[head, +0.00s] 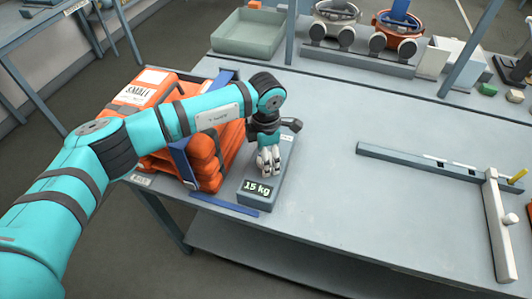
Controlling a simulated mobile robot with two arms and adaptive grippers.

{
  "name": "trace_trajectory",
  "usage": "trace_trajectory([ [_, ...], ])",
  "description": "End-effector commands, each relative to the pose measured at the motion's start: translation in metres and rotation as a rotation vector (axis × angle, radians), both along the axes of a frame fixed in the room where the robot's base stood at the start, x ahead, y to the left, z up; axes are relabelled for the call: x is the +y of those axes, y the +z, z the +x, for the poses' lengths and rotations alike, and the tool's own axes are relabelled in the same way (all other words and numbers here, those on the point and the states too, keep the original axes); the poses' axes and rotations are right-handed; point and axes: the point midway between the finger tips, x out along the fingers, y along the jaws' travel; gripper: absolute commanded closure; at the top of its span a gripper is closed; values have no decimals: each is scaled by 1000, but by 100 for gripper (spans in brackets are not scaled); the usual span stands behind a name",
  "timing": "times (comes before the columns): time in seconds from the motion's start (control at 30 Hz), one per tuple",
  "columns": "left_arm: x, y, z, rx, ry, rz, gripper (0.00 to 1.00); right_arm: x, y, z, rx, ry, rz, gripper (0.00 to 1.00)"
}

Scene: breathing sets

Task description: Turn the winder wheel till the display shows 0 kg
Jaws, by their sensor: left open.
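A grey box with a display (258,188) stands near the table's front left edge. The display reads 15 kg. My left gripper (268,160) points down over the top of this box, behind the display, with its fingers open. I cannot make out the winder wheel clearly; the gripper and wrist cover part of the box. Whether the fingers touch anything there is also hard to tell. My right gripper is not in view.
Orange folded packs marked SMALL (150,88) with blue straps lie left of the box, partly behind my arm. A green tray (246,34) stands behind. The middle table is clear.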

Motion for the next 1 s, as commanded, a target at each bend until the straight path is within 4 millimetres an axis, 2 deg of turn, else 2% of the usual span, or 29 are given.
trace_trajectory([
  [0.1, 0, -1, 0, -1, 0, 0, 29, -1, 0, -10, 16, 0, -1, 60],
  [0.27, 0, -1, 0, 0, 0, 0, 30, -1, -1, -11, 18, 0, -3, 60],
  [0.6, 0, -1, 0, -1, 0, -1, 74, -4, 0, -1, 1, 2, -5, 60],
  [0.7, 0, -1, 0, -1, 0, -1, 85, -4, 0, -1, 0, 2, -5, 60],
  [1.0, 0, -2, 1, -2, 46, 0, 85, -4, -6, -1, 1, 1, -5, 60],
])
